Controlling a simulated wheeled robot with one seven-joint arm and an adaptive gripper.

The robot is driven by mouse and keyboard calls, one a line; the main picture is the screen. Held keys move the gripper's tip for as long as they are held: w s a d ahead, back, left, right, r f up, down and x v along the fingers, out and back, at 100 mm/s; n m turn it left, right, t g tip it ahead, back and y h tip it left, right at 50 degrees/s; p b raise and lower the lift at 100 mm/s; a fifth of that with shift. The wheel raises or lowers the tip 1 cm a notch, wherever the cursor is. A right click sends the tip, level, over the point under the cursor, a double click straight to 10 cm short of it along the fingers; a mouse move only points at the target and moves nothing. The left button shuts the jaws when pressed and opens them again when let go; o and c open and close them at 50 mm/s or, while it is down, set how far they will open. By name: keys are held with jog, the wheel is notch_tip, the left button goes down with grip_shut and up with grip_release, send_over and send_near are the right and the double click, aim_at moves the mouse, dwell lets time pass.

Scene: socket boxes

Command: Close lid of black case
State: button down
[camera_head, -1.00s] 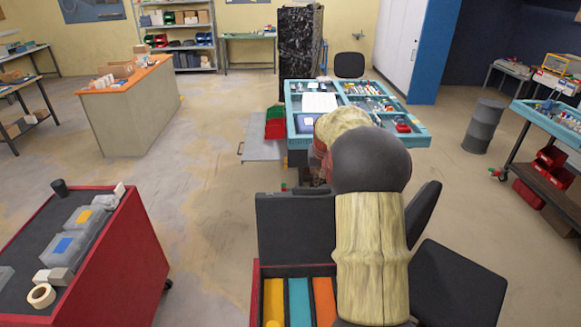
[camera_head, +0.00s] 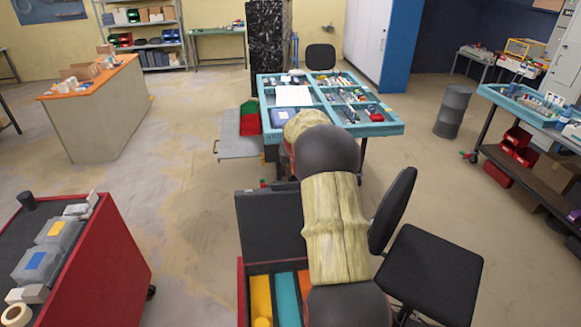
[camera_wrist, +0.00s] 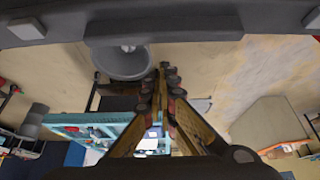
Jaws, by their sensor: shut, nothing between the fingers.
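The black case stands open in the head view, with its dark lid (camera_head: 268,224) raised upright at the back. Yellow, teal and orange strips (camera_head: 287,298) show inside the case, within a red surround. My arm passes in front of the case's right side and hides part of it and of the lid. My gripper (camera_wrist: 163,72) is shut and empty in the wrist view. In the head view it is hidden behind my arm, so I cannot tell its distance from the lid.
A red cart (camera_head: 118,262) with grey boxes stands at the left. A black chair (camera_head: 430,272) stands close on the right of my arm. A teal workbench (camera_head: 384,129) is ahead beyond the lid. Open floor (camera_head: 185,190) lies left of the case.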

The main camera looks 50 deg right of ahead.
jog(key=shift+s+a+r, duration=0.3)
jog(key=shift+s+a, duration=0.25)
jog(key=shift+s, duration=0.1)
jog(key=shift+s+a+r, duration=0.25)
jog(key=shift+s+a, duration=0.25)
jog(key=shift+s, duration=0.1)
jog(key=shift+s, duration=0.1)
jog(key=shift+a, duration=0.15)
